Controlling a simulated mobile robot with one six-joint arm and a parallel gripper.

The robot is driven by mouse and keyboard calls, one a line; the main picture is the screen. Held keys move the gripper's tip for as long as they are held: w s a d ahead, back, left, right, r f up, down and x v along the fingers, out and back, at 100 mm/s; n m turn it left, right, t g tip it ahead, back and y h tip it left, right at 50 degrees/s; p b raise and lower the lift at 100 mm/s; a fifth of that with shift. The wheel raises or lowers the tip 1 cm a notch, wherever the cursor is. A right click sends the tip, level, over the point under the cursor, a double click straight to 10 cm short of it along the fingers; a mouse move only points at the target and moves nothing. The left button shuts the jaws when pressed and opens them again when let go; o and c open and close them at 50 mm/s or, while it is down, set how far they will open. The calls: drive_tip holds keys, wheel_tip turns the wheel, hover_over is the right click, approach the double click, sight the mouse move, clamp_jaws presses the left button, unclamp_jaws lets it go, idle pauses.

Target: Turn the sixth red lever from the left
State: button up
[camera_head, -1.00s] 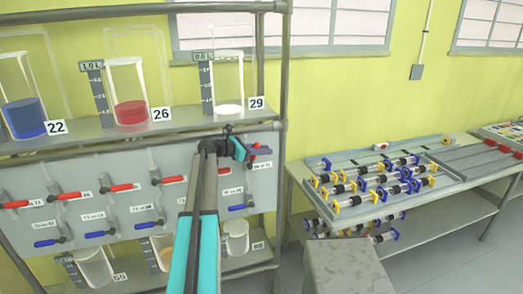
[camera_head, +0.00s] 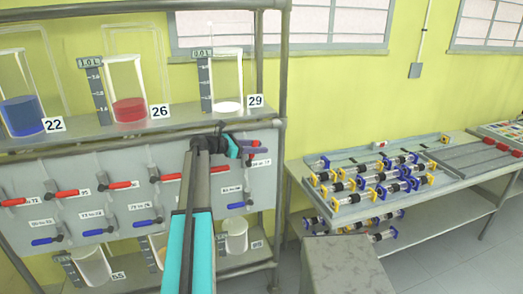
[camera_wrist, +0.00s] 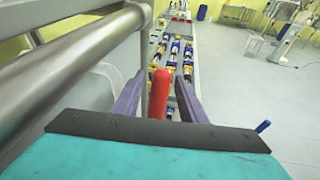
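Red levers stick out in a row along the grey panel (camera_head: 105,210). One red lever (camera_head: 172,178) is just left of my arm, and others show further left. My gripper (camera_head: 250,142) is at the panel's upper right, where a bit of red shows beside its purple fingers. In the wrist view, a red lever handle (camera_wrist: 159,95) lies between the two fingers of my gripper (camera_wrist: 161,95), with gaps visible on both sides. My arm hides part of the row, so I cannot tell this lever's number.
Blue levers (camera_head: 90,232) form a lower row. Above, a shelf (camera_head: 75,133) holds glass reactors with blue and red liquid. A metal rail (camera_wrist: 75,65) runs close along the left in the wrist view. A bench (camera_head: 455,178) with syringe-like parts stands to the right.

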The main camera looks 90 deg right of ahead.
drive_tip(key=b+v, duration=0.3)
drive_tip(key=v, duration=0.8)
drive_tip(key=shift+f, duration=0.1)
